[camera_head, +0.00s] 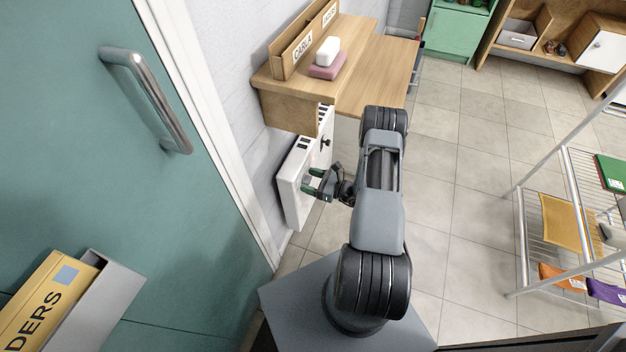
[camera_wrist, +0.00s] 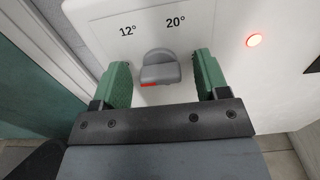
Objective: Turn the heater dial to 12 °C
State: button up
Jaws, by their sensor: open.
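The white heater (camera_head: 294,190) is fixed low on the wall, below the wooden shelf. In the wrist view its panel (camera_wrist: 205,25) carries the printed marks 12° (camera_wrist: 127,31) and 20° (camera_wrist: 175,21). The grey dial (camera_wrist: 160,68) sits below these marks, with a red mark at its lower left edge. My gripper (camera_wrist: 160,82) is open with green fingers on either side of the dial, and gaps show on both sides. In the head view my gripper (camera_head: 314,182) is at the heater's face, and the dial cannot be made out there.
A teal door (camera_head: 90,150) is at left, and a wire rack (camera_head: 520,240) at right. Tiled floor between is clear.

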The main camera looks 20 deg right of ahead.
jog(key=shift+c, duration=0.5)
jog(key=c, duration=0.8)
jog(key=m, duration=1.1)
jog(key=shift+w+d+m, duration=0.1)
jog(key=shift+m, duration=0.2)
